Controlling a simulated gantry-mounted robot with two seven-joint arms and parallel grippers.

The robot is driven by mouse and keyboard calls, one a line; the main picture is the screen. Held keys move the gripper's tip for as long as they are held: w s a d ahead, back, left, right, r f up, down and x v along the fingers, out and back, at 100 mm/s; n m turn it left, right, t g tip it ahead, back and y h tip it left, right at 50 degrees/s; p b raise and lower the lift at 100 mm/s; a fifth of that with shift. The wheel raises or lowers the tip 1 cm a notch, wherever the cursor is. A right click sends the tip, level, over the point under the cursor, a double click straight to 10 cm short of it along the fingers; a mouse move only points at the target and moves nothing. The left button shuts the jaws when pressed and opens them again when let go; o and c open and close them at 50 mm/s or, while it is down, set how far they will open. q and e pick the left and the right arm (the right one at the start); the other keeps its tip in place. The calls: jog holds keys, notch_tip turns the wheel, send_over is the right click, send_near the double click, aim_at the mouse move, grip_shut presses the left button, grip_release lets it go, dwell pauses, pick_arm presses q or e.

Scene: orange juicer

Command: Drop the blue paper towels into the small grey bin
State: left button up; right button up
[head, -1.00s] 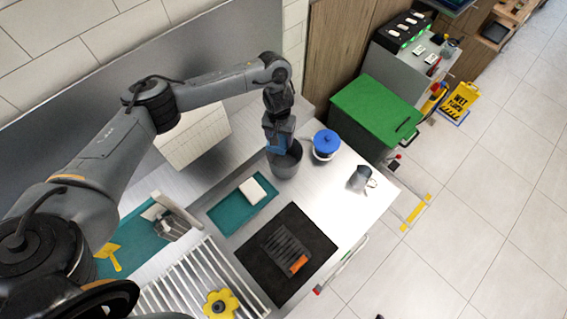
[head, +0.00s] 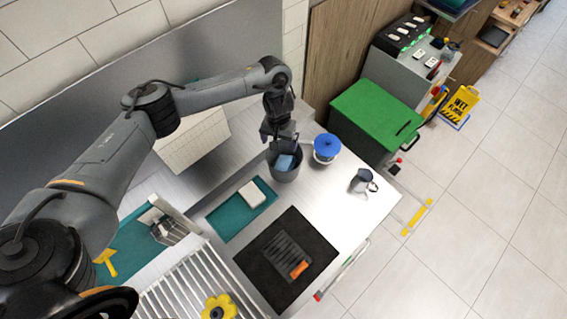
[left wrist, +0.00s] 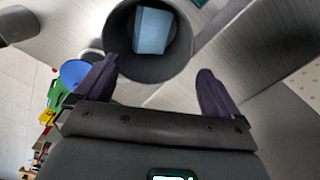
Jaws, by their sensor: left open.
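The small grey bin (head: 286,177) stands on the metal counter by the back wall. The blue paper towels (head: 285,161) are inside its mouth. The left wrist view looks down into the bin (left wrist: 115,45) and shows the towels (left wrist: 152,31) as a light blue block within its round wall. My left gripper (head: 279,141) is just above the bin. In the left wrist view its two dark fingers (left wrist: 152,76) are spread apart with nothing between them, clear of the towels. My right gripper is not in view.
A white pot with a blue lid (head: 327,148) stands close to the bin's right, and a metal jug (head: 363,181) is further right. A teal tray (head: 228,220) with a white block lies in front. A black mat (head: 262,265) holds a grey orange-ended tool.

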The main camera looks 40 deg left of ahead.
pick_arm(q)
notch_tip(320, 180, up, 11)
jog(key=p, duration=0.3)
jog(key=shift+p, duration=0.4)
jog(key=shift+f, duration=0.1)
